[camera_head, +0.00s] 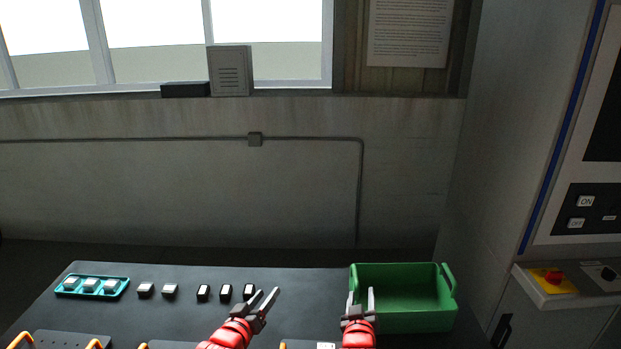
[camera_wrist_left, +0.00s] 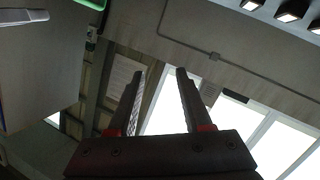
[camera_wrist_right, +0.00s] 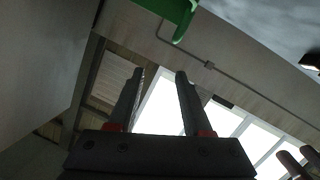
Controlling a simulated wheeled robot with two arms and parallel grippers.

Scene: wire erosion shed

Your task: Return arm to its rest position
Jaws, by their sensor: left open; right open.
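My left gripper (camera_head: 265,298) is open and empty over the middle of the dark table, just right of a row of small dark blocks. Its two open fingers also show in the left wrist view (camera_wrist_left: 160,75), with nothing between them. My right gripper (camera_head: 361,300) is open and empty, in front of the left part of the green bin (camera_head: 425,318) in the head view. Its fingers stand apart in the right wrist view (camera_wrist_right: 160,78), with nothing held. The green bin also shows at the top of the right wrist view (camera_wrist_right: 172,10).
A teal tray (camera_head: 62,291) with several grey blocks stands at the table's left. Two light-topped blocks (camera_head: 158,290) and three dark blocks (camera_head: 225,292) stand in a row beside it. A machine with an ON/OFF panel (camera_head: 590,208) and red button (camera_head: 553,277) is at right.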

